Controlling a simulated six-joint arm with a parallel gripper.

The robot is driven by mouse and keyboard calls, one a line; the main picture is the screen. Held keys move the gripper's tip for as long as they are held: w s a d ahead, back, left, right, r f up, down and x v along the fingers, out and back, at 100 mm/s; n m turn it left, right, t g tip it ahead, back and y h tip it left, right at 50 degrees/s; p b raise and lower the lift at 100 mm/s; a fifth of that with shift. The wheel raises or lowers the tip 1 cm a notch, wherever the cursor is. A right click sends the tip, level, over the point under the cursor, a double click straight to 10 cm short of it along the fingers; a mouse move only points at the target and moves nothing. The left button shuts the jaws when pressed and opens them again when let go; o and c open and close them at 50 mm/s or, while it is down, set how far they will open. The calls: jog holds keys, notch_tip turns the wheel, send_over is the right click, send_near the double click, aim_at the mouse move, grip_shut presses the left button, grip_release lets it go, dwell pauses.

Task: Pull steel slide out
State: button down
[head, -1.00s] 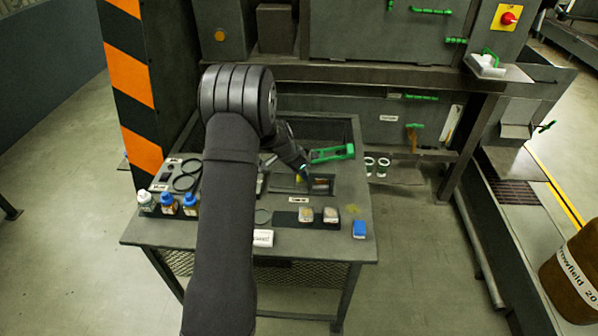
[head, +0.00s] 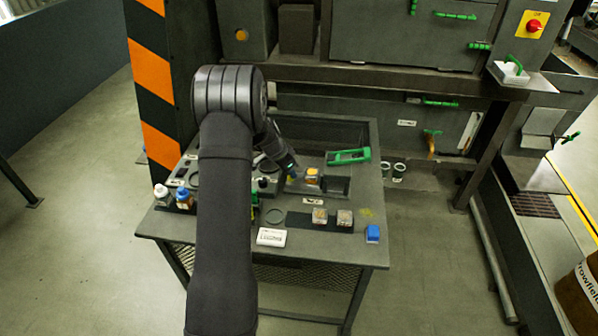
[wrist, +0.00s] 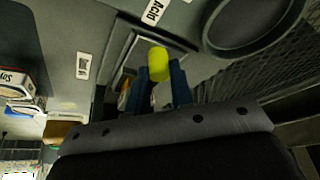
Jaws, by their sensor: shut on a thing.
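My gripper (head: 292,175) is low over the bench, left of an orange-topped block (head: 312,174) in a dark recess. In the wrist view its two blue fingers (wrist: 161,76) are shut on a small yellow-green piece (wrist: 158,62), which sticks out past their tips. A dark frame-like recess lies just beyond the piece. In the head view the arm hides the held piece. I cannot tell for sure which part is the steel slide. A green-handled tool (head: 348,156) lies behind the recess.
The machine (head: 400,45) with green handles stands behind. My arm hides the bench's left middle.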

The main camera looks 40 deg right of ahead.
jog(key=shift+w+a, duration=0.15)
jog(key=shift+w, duration=0.05)
jog(key=c, duration=1.5)
grip_release()
jog(key=shift+c, duration=0.2)
jog(key=shift+r, duration=0.1)
jog(key=shift+a+r, duration=0.15)
jog(key=shift+r, duration=0.2)
jog(key=v, duration=1.6)
jog(key=shift+a+r, duration=0.2)
jog(key=shift+f, duration=0.1)
